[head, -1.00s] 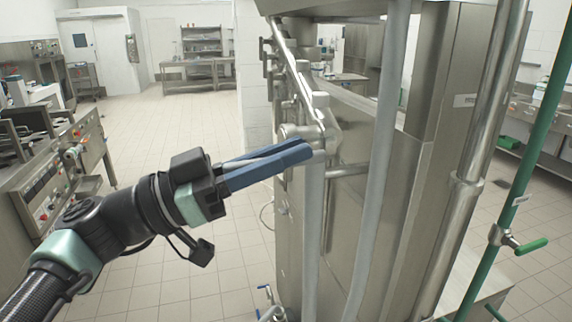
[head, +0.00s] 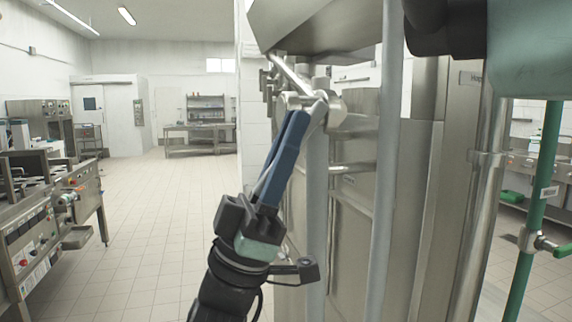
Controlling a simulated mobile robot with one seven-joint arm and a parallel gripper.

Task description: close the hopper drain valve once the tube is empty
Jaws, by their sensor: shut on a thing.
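The hopper drain valve (head: 335,108) is a round metal body on the pipework, just below the hopper's sloped steel underside (head: 315,32). My gripper (head: 300,116) comes up from below, its long blue fingers pointing up and slightly right. The fingers are shut on the valve's metal handle (head: 316,118), which hangs steeply down from the valve body. The fingers hide most of the handle, so the exact grip is hard to see. A grey vertical tube (head: 317,200) runs down below the valve. Whether it is empty cannot be told.
A second grey tube (head: 386,160) stands close to the right of the valve, before steel machine panels (head: 420,190). A green pipe (head: 535,190) with a tap is at far right. Dark and teal parts of mine fill the top right. The left floor is clear.

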